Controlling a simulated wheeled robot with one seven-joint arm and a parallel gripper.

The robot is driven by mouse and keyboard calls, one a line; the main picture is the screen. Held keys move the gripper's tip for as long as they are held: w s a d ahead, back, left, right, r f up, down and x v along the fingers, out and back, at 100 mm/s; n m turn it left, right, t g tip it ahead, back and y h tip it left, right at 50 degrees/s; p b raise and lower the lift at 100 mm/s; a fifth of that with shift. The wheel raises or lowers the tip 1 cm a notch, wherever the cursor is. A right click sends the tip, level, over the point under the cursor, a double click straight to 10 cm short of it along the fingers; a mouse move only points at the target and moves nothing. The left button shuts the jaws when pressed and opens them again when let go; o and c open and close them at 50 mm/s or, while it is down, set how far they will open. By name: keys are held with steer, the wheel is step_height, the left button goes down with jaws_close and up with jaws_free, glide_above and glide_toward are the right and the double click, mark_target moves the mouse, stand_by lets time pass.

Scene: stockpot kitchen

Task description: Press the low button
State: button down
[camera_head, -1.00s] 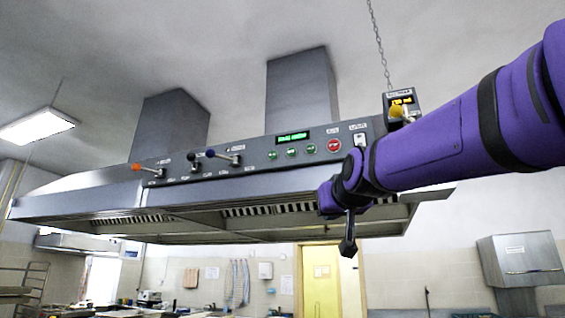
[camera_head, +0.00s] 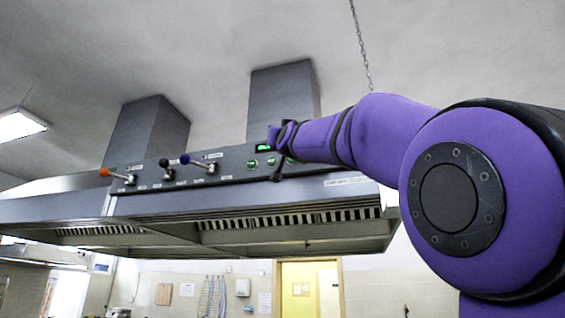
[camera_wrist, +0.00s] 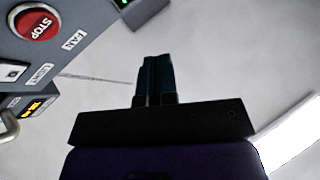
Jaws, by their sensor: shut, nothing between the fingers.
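The hood's grey control panel (camera_head: 228,167) carries a row of small green-lit buttons below a green display (camera_head: 264,147). The left green button (camera_head: 252,164) and the middle green button (camera_head: 271,161) show in the head view; a third is partly behind my arm. Their labels are too small to read, so I cannot tell which is low. My gripper (camera_head: 277,174) hangs in front of the panel by these buttons; contact cannot be told. In the wrist view its dark fingers (camera_wrist: 154,78) are together and empty.
A red STOP button (camera_wrist: 36,22) and a light switch (camera_wrist: 12,71) sit on the panel in the wrist view. Orange (camera_head: 104,172) and blue (camera_head: 185,159) knobbed levers stick out at the panel's left. A chain (camera_head: 360,45) hangs at the back.

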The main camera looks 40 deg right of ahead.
steer(key=shift+w, duration=0.1)
steer(key=w+d, duration=0.5)
steer(key=d, duration=0.2)
stand_by(0.5)
steer(key=shift+w, duration=0.15)
stand_by(1.9)
steer(key=shift+w+d, duration=0.2)
steer(key=shift+d, duration=0.1)
steer(key=shift+w+d, duration=0.25)
steer(key=shift+d, duration=0.05)
stand_by(0.9)
steer(key=shift+s+a, duration=0.1)
stand_by(0.3)
steer(key=shift+s+a, duration=0.4)
steer(key=shift+a, duration=0.15)
steer(key=shift+s+a, duration=0.8)
steer(key=shift+a, duration=0.2)
steer(key=shift+s+a, duration=0.75)
steer(key=shift+a, duration=0.25)
